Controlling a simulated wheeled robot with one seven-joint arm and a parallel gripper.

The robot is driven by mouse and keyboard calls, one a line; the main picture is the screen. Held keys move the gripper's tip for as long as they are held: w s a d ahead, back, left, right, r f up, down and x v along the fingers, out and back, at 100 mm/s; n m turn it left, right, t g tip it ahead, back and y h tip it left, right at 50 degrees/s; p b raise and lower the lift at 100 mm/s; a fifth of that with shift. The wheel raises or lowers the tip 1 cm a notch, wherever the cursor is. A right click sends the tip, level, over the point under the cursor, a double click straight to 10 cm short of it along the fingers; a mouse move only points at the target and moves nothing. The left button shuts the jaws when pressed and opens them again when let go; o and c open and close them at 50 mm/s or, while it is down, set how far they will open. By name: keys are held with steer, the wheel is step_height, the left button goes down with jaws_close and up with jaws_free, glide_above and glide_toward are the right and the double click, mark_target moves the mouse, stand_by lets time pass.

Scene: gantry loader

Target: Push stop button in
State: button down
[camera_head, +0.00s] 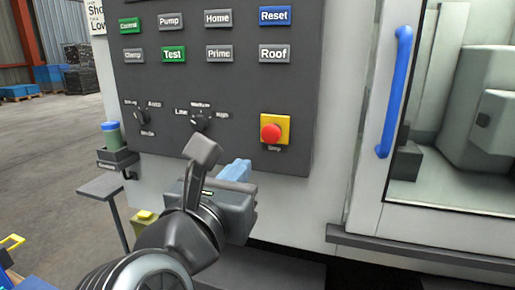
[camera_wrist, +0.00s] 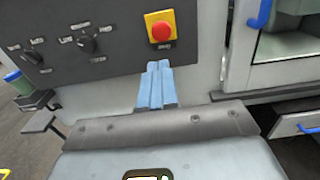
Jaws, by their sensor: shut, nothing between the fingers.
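The stop button (camera_head: 271,133) is a red round knob on a yellow square plate, low on the right side of the dark control panel (camera_head: 225,90). It also shows in the wrist view (camera_wrist: 161,31), at the top middle. My gripper (camera_head: 236,170) is below and a little left of the button in the head view, apart from it. Its light blue fingers (camera_wrist: 157,84) are shut together with nothing between them, and point up toward the panel below the button in the wrist view.
Labelled buttons such as Reset (camera_head: 275,16) and two rotary knobs (camera_head: 200,121) share the panel. A blue door handle (camera_head: 395,92) stands to the right beside a window. A ledge (camera_head: 430,252) juts out at lower right. A green-blue cup (camera_head: 111,134) sits on a holder at left.

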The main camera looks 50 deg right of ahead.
mark_target(269, 135)
steer(key=p+x, duration=0.2)
steer(key=x, duration=1.1)
steer(key=shift+w+d, duration=0.1)
steer(key=shift+d, duration=0.3)
